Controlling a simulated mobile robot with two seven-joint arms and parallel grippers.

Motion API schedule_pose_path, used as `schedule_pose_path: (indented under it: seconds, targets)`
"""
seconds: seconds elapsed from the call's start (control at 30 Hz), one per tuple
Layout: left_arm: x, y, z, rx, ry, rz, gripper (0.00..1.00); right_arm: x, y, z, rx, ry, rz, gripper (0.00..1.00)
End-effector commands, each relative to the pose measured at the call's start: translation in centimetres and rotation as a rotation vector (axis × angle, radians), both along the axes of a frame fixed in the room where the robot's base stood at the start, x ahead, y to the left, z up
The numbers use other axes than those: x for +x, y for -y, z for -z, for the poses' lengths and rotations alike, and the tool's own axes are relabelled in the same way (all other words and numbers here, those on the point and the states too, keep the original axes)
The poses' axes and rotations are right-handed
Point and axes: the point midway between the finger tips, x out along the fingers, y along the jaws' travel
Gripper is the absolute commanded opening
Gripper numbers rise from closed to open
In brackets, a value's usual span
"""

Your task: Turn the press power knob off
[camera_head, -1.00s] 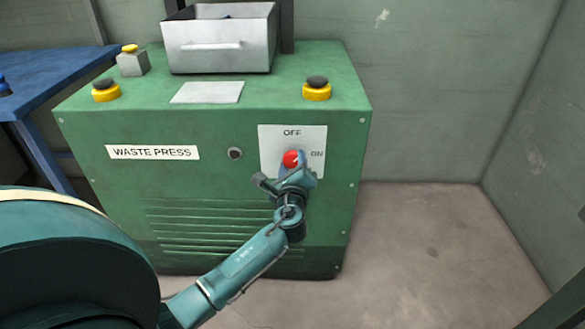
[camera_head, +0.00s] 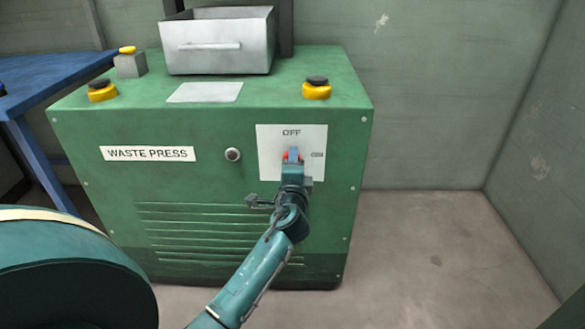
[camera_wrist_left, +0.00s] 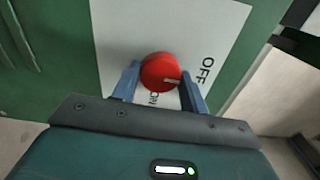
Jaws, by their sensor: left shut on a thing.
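The red round power knob (camera_head: 285,156) sits on a white plate (camera_head: 267,138) on the front of the green press (camera_head: 120,190). The plate reads OFF above the knob and ON to its right. My left gripper (camera_head: 293,154) reaches up to the knob and hides part of it. In the left wrist view, its two blue fingers (camera_wrist_left: 160,85) are on either side of the knob (camera_wrist_left: 158,70), shut on it. The knob's white mark points right there, roughly toward the OFF label (camera_wrist_left: 207,70). My right gripper is not in view.
A metal drawer-like bin (camera_head: 218,42) stands on the press. Yellow-and-black buttons (camera_head: 317,90) sit on its top edge. A blue table (camera_head: 45,80) stands at the left. The floor (camera_head: 410,235) right of the press is clear.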

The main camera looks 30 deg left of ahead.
Motion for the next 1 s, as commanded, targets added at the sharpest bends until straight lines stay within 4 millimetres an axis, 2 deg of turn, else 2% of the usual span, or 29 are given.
schedule_pose_path:
  seconds: [0.7, 0.73, 0.97, 1.0]
  targets:
    - [-0.02, -0.05, 0.04, -0.062, 0.036, -0.002, 0.21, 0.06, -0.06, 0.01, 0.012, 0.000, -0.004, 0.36]
    - [-0.02, -0.05, 0.03, -0.062, 0.036, -0.002, 0.46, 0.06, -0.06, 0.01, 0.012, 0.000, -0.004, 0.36]
    - [-0.01, -0.02, 0.02, -0.060, 0.036, -0.001, 0.65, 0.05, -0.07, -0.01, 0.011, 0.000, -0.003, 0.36]
    - [-0.01, -0.02, 0.02, -0.060, 0.036, -0.001, 0.65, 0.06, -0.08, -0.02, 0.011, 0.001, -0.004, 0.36]
